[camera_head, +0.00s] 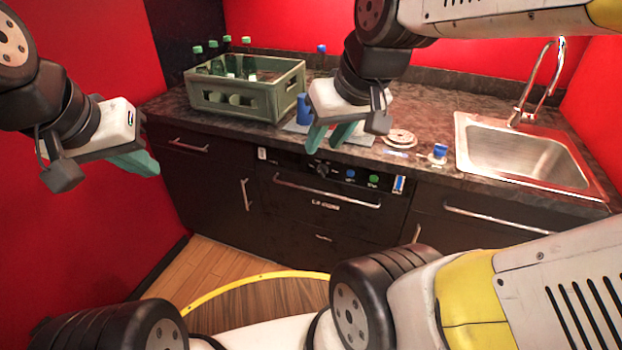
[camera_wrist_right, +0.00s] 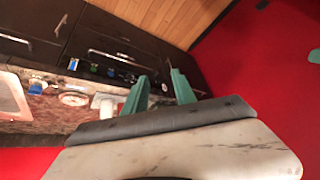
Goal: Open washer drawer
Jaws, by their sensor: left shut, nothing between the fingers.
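The washer front (camera_head: 310,212) is a dark panel under the counter in the middle of the head view. It has a long silver handle (camera_head: 325,191), a knob, and blue and green buttons above it. The front looks flush with the cabinets. The handle also shows in the right wrist view (camera_wrist_right: 118,59). My right gripper (camera_head: 328,143) is open and empty, above the counter's front part and apart from the handle. Its teal fingers show in the right wrist view (camera_wrist_right: 158,88). My left gripper (camera_head: 148,164) is shut and empty, at the left before the red wall.
On the counter stand a green crate (camera_head: 240,95) with bottles, a blue cylinder (camera_head: 304,108), a round pale disc (camera_head: 399,139) and a small blue-topped item (camera_head: 439,152). A sink (camera_head: 520,158) is at the right. Cabinets with silver handles flank the washer. The space before it looks clear.

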